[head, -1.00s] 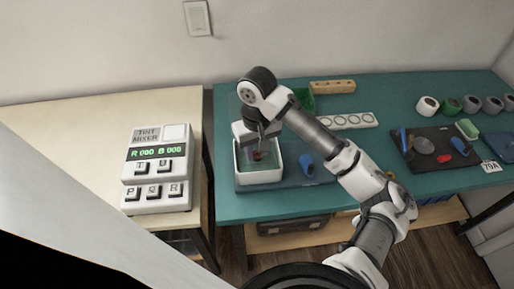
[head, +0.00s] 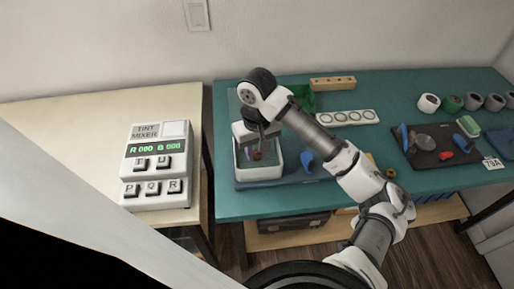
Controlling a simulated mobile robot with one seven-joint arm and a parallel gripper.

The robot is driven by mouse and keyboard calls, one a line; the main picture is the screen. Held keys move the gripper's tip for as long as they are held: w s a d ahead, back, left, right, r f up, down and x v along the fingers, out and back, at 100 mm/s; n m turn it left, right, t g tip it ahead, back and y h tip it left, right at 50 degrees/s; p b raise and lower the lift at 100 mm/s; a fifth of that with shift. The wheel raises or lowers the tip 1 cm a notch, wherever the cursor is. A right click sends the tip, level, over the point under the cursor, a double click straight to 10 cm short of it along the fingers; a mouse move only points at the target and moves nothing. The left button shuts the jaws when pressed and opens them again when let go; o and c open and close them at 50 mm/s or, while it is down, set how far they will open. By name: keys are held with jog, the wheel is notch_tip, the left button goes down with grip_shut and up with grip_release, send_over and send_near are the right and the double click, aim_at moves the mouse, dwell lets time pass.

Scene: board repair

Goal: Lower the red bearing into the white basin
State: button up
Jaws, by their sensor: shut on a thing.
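The white basin (head: 276,174) stands on a blue mat near the left end of the teal table. It is an open rectangular tub with a dark greenish inside. My gripper (head: 258,150) points down into the basin opening from above. It is shut on a small red thing, the red bearing (head: 257,156), which shows only partly between the fingers. The bearing is inside the basin's outline in this view; I cannot tell whether it touches the bottom.
A blue object (head: 307,161) lies right of the basin. A green bin (head: 301,99) and a white strip with round recesses (head: 348,118) are behind. A wooden block (head: 333,83) lies at the back. A tint mixer (head: 156,170) stands on the left table. A dark mat (head: 425,158) holds tools.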

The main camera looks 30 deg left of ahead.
aim_at(257, 154)
jog(key=shift+f+b, duration=0.5)
jog(key=shift+f, duration=0.4)
dwell(0.5)
jog(key=o, duration=1)
jog(key=shift+r, duration=0.1)
notch_tip(257, 154, up, 14)
jog(key=shift+f+p, duration=0.2)
jog(key=shift+p, duration=0.1)
